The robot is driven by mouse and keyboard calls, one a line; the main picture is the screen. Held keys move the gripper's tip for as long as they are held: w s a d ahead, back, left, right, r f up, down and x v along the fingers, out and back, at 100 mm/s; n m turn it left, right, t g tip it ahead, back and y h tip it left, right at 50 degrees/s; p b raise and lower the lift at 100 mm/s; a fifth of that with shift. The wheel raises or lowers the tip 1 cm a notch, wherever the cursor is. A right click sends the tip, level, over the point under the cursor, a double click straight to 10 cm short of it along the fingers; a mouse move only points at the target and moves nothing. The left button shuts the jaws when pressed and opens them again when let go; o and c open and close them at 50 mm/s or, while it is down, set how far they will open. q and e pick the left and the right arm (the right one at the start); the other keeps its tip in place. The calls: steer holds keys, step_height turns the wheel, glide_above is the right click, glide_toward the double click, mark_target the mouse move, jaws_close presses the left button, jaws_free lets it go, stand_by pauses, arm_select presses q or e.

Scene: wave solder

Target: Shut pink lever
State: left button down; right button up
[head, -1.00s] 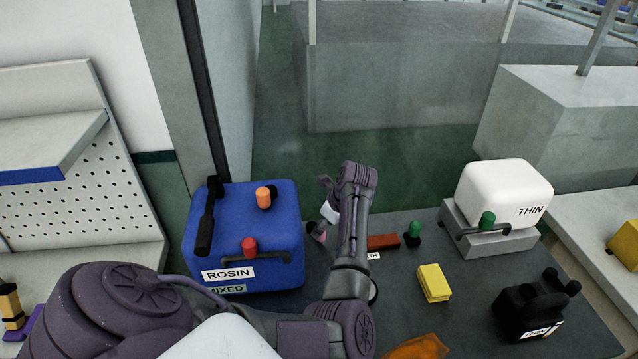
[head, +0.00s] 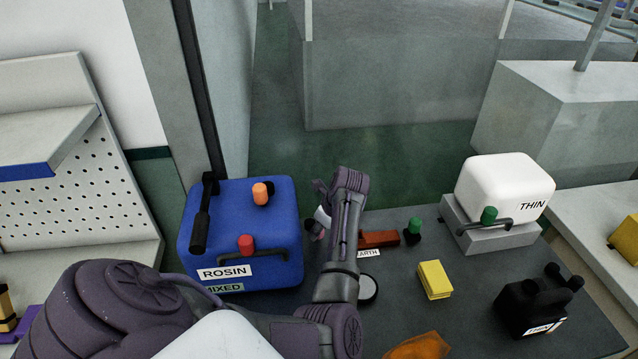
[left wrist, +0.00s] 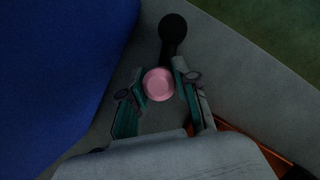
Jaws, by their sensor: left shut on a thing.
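The pink round piece of the lever (left wrist: 158,84) shows in the left wrist view, close to the blue rosin tank. A dark handle with a round end (left wrist: 173,28) lies just beyond it, seemingly joined to it. My left gripper (left wrist: 160,80) has a finger on each side of the pink piece and is shut on it; the exact contact is hard to see. In the head view my left gripper (head: 322,214) is beside the right side of the tank, and my arm and wrist hide most of the lever. My right gripper is not in view.
The blue rosin tank (head: 275,215) stands close left of the gripper. To the right are a red-brown block (head: 379,239), a green-topped piece (head: 413,230), a yellow block (head: 435,279), a white tank (head: 500,186) and a black container (head: 537,305).

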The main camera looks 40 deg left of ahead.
arm_select(q)
steer(key=shift+s+m+t, duration=0.25)
steer(key=shift+m+t, duration=0.05)
steer(key=shift+m, duration=0.3)
steer(key=shift+s+a+m+t+p, duration=0.3)
steer(key=shift+s+a+m+p, duration=0.1)
steer(key=shift+m, duration=0.6)
steer(key=c, duration=0.9)
jaws_free()
steer(key=shift+o, duration=0.2)
